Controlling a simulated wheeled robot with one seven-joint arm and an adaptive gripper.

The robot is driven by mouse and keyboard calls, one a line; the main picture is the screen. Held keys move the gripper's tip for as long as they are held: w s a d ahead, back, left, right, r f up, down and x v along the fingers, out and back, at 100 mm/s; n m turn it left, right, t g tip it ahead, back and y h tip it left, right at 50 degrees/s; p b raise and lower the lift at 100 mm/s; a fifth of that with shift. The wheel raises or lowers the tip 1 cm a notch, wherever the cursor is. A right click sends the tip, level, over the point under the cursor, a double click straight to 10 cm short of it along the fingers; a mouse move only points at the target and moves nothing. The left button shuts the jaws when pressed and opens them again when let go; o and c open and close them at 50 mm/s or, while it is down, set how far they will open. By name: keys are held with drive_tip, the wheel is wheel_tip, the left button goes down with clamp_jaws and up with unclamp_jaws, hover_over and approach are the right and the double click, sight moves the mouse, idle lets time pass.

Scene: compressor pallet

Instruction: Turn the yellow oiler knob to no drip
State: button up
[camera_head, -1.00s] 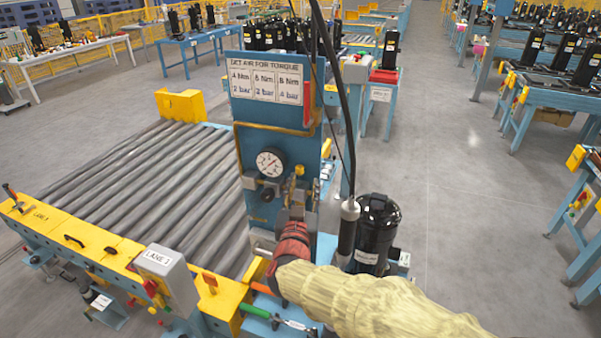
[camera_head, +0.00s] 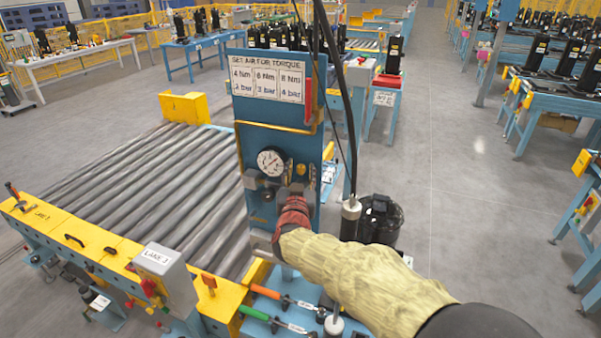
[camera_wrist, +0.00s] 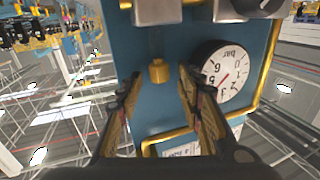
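The small yellow oiler knob (camera_head: 301,169) is on the blue upright panel (camera_head: 232,120), right of the round gauge (camera_head: 270,161). In the wrist view, which is upside down, the yellow knob (camera_wrist: 159,71) stands out between my fingers, with the gauge (camera_wrist: 226,72) to its right. My gripper (camera_head: 298,188) points at the panel just below the knob in the head view. In the wrist view my gripper (camera_wrist: 159,84) is open, one finger on each side of the knob, with visible gaps. I cannot tell whether the fingertips reach as far as the knob.
Metal fittings (camera_wrist: 158,11) and a dark knob (camera_wrist: 258,6) are close by on the panel. A yellow-brass tube (camera_head: 275,127) crosses it. Orange- and green-handled tools (camera_head: 266,291) lie below.

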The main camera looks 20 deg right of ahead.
drive_tip(key=shift+c, duration=0.4)
clamp_jaws()
drive_tip(key=shift+a+p, duration=0.1)
drive_tip(key=shift+p, duration=0.3)
drive_tip(key=shift+w+a+r+m+g+h+p, duration=0.15)
drive_tip(key=shift+m+h+p, duration=0.25)
drive_tip(key=shift+p, duration=0.25)
drive_tip(key=shift+s+r+m+g+h+p, duration=0.15)
drive_tip(key=shift+m+h+p, duration=0.15)
drive_tip(key=shift+h+p, duration=0.25)
drive_tip(key=m+g+h+p, duration=0.2)
drive_tip(key=h+p, duration=0.1)
drive_tip(key=m+g+h+p, duration=0.1)
drive_tip(key=shift+w+a+f, duration=0.1)
drive_tip(key=shift+w+a, duration=0.15)
drive_tip(key=shift+w, duration=0.05)
drive_tip(key=shift+m+g+h+p, duration=0.3)
drive_tip(key=shift+m+h+p, duration=0.15)
drive_tip(key=shift+m+h, duration=0.1)
drive_tip(key=shift+f, duration=0.1)
